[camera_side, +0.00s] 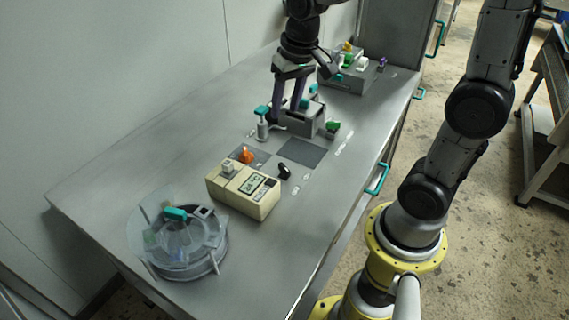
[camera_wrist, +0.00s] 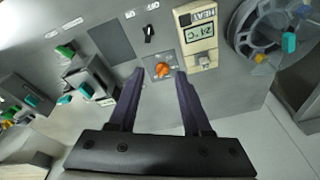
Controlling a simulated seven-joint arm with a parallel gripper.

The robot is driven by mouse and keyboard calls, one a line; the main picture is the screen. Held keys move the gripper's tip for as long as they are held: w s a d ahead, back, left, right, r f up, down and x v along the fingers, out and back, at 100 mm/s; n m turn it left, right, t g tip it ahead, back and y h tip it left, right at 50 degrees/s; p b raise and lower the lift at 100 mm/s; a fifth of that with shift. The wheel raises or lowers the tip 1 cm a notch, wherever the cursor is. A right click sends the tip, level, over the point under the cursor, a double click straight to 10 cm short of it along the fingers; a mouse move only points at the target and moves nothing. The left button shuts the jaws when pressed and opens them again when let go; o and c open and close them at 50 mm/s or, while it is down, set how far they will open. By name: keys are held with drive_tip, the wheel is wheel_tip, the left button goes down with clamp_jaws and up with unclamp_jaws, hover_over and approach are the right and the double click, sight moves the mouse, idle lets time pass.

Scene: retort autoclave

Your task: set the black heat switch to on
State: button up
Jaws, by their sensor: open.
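The black switch (camera_side: 284,172) stands on the bench at the right side of the beige controller box. It also shows at the top of the wrist view (camera_wrist: 149,34), with small white labels beside it. I cannot tell which way it is set. The beige controller box (camera_side: 243,191) has a lit temperature display; its top carries the word HEAT in the wrist view (camera_wrist: 197,32). My gripper (camera_side: 287,108) is open and empty, above the grey block farther back, well apart from the switch. In the wrist view its fingertips (camera_wrist: 160,76) show below the switch.
An orange knob (camera_side: 247,155) stands behind the beige box. A round clear-walled vessel (camera_side: 190,268) with a teal handle is at the front left. A grey block (camera_side: 303,122) with teal and green parts lies under my gripper. A dark flat square (camera_side: 302,152) is bare.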

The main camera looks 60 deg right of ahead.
drive_tip(key=m+g, duration=0.1)
drive_tip(key=g, duration=0.1)
hover_over(284, 167)
wheel_tip(284, 167, down, 7)
wheel_tip(284, 167, down, 14)
drive_tip(key=shift+f, duration=0.2)
clamp_jaws()
idle(0.3)
